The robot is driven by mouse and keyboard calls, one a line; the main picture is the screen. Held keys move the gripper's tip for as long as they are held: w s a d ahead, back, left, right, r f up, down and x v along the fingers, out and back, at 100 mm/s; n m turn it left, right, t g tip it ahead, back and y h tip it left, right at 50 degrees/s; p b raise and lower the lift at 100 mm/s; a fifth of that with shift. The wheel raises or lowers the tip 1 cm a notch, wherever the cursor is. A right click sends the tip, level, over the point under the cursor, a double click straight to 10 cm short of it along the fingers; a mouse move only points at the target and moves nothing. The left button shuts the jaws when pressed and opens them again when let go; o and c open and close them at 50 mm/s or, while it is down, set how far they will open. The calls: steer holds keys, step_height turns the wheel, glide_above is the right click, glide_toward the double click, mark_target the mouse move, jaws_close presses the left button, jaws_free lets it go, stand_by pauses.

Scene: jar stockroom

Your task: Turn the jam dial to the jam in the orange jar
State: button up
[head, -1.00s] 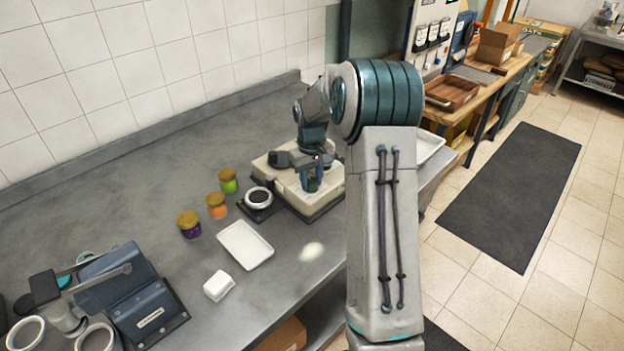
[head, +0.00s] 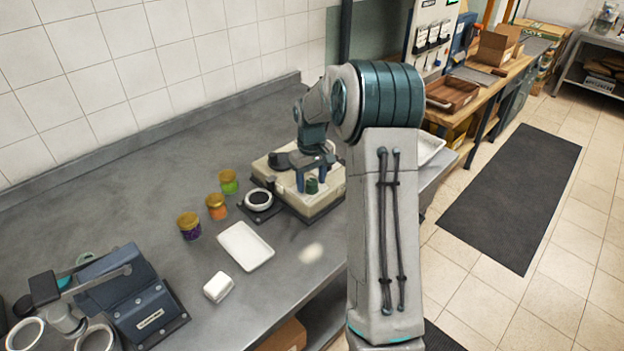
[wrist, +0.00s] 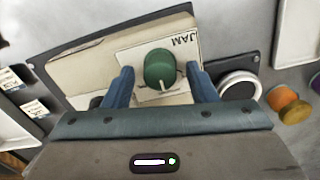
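The jam dial (wrist: 159,68) is a round green knob with a pale line on its edge toward the bottom of the wrist view. It sits on a cream machine (head: 280,192), beside a panel marked JAM (wrist: 184,40). My gripper (wrist: 160,72) is open, with one blue finger on each side of the dial and a visible gap to each. In the head view my gripper (head: 311,178) is over the machine at the dial. The orange jar (head: 216,206) stands upright on the counter left of the machine; it also shows in the wrist view (wrist: 284,98).
A green jar (head: 228,182) and a purple jar (head: 189,225) stand in line with the orange one. A round white-rimmed cup (head: 258,199), a white tray (head: 245,246) and a white block (head: 218,287) are nearby. A blue device (head: 128,295) is at front left.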

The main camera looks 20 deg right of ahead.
mark_target(311, 182)
step_height(311, 182, up, 14)
steer(key=b, duration=0.1)
stand_by(0.5)
steer(key=shift+f, duration=0.1)
steer(key=s+a+r+t, duration=0.1)
steer(key=s+a+r, duration=0.1)
steer(key=s+a, duration=0.35)
steer(key=s+a+r, duration=0.1)
steer(key=s+a, duration=0.2)
steer(key=s, duration=0.5)
steer(key=s+a+f+m+t, duration=0.1)
steer(key=s+f, duration=0.1)
steer(key=s, duration=0.6)
steer(key=s+a+f+m+t, duration=0.1)
steer(key=s+a+f, duration=0.1)
steer(key=s, duration=0.6)
steer(key=shift+s+a+f, duration=0.2)
steer(key=shift+s+f, duration=0.15)
steer(key=shift+f, duration=0.2)
steer(key=shift+d, duration=0.1)
